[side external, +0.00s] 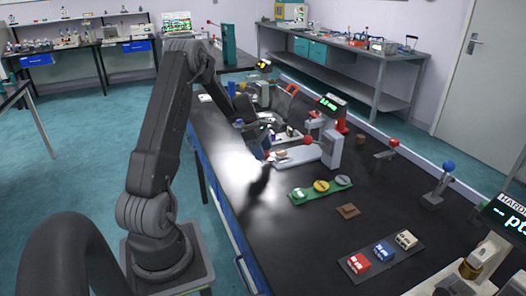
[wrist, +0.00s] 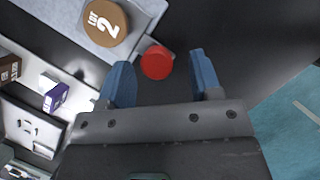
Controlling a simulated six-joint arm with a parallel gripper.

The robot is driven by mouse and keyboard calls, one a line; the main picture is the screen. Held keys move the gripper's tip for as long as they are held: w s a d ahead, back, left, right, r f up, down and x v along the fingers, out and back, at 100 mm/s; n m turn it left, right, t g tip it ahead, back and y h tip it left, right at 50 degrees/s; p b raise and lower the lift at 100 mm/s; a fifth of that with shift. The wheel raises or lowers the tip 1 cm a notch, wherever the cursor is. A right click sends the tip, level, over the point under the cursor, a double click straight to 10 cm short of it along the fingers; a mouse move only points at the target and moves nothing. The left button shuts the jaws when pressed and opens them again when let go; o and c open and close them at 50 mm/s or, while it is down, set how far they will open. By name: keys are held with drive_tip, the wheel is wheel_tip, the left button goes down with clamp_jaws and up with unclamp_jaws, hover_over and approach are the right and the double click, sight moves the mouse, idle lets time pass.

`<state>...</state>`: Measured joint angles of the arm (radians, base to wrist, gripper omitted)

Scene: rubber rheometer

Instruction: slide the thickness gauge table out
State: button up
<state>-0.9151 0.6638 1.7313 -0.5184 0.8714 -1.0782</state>
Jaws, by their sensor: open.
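The thickness gauge (side external: 331,145) stands on the bench in the side view, with a lit display on top. Its light grey table (side external: 297,158) lies low beside it; in the wrist view the grey table (wrist: 70,18) is at the top left. A brown disc marked 2 (wrist: 105,22) rests on it. A red knob (wrist: 156,62) sits at the table's near edge. My gripper (wrist: 159,60) is open, with its blue fingers on either side of the knob and gaps showing on both sides. In the side view my gripper (side external: 262,143) is low at the table's left end, partly hard to make out.
A green tray with round samples (side external: 320,188) and a brown block (side external: 347,210) lie nearer on the black bench. A dark tray holds red, blue and white blocks (side external: 383,250). In the wrist view, a purple-and-white box (wrist: 56,97) is at left. The bench front is clear.

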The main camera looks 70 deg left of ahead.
drive_tip(key=v, duration=1.3)
drive_tip(key=shift+r, duration=0.15)
drive_tip(key=d+r+m+y, duration=0.1)
drive_tip(key=d+r+m, duration=0.25)
drive_tip(key=d, duration=0.45)
drive_tip(key=d+r+m, duration=0.2)
drive_tip(key=d+m, duration=0.3)
drive_tip(key=d, duration=0.2)
drive_tip(key=d+r+m+y, duration=0.1)
drive_tip(key=d+r+m, duration=0.25)
drive_tip(key=d, duration=0.45)
drive_tip(key=s+d+f+m+t+y, duration=0.1)
drive_tip(key=s+d+m+t, duration=0.1)
drive_tip(key=s+d+m, duration=1.1)
drive_tip(key=d+m, duration=0.2)
drive_tip(key=shift+d+f, duration=0.35)
drive_tip(key=shift+d, duration=0.05)
